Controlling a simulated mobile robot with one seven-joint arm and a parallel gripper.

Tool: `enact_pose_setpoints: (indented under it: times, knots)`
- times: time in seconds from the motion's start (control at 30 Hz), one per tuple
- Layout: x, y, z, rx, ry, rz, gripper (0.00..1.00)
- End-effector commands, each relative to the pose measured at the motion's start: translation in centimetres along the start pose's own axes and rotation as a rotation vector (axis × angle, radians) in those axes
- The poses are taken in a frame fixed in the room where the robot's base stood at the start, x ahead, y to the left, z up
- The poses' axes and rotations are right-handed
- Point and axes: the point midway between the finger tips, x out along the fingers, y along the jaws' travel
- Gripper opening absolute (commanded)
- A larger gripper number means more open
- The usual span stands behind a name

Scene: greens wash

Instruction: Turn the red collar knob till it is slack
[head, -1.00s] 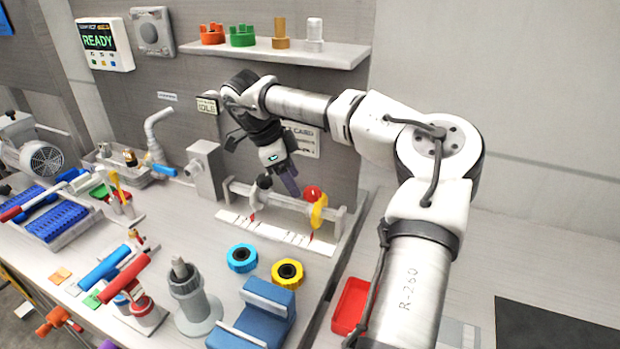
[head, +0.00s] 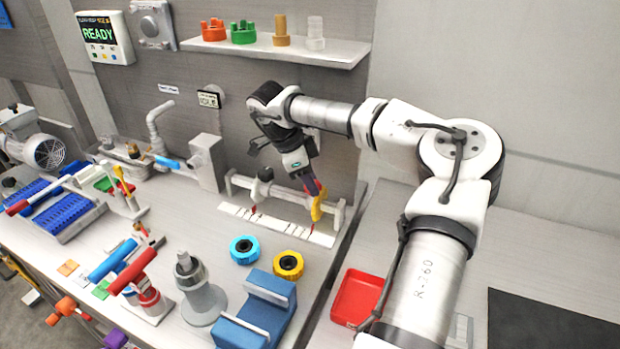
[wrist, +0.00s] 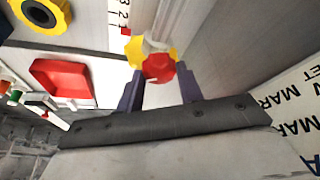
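The red collar knob (wrist: 160,68) is a small red lobed knob in front of a yellow collar (wrist: 136,50). In the head view the yellow collar (head: 317,209) sits at the right end of a grey rail, and the knob is mostly hidden by my gripper (head: 314,188). In the wrist view my gripper (wrist: 159,75) has its two dark purple fingers apart, one on each side of the knob. The knob lies between the fingertips, with what looks like a small gap at each side. Contact is hard to judge.
The rail fixture (head: 283,186) has a dark-knobbed slider at its left and a white scale strip (head: 275,224) in front. A cyan ring (head: 244,250), a yellow ring (head: 288,265) and a blue block (head: 255,310) stand nearer. A red tray (head: 357,297) lies right.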

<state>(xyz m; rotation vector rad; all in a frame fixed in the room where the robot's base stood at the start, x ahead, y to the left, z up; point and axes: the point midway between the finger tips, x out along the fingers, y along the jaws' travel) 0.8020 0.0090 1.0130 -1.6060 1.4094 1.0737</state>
Motion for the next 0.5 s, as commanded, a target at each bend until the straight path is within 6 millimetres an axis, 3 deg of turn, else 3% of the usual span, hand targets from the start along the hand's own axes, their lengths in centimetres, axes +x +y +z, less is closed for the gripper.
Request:
enact_pose_setpoints:
  times: [0.17, 0.5]
  knots:
    - [-0.01, -0.03, 0.00, 0.013, 0.000, 0.005, 0.14]
    - [-0.08, -0.22, -0.04, 0.274, 0.000, 0.113, 0.14]
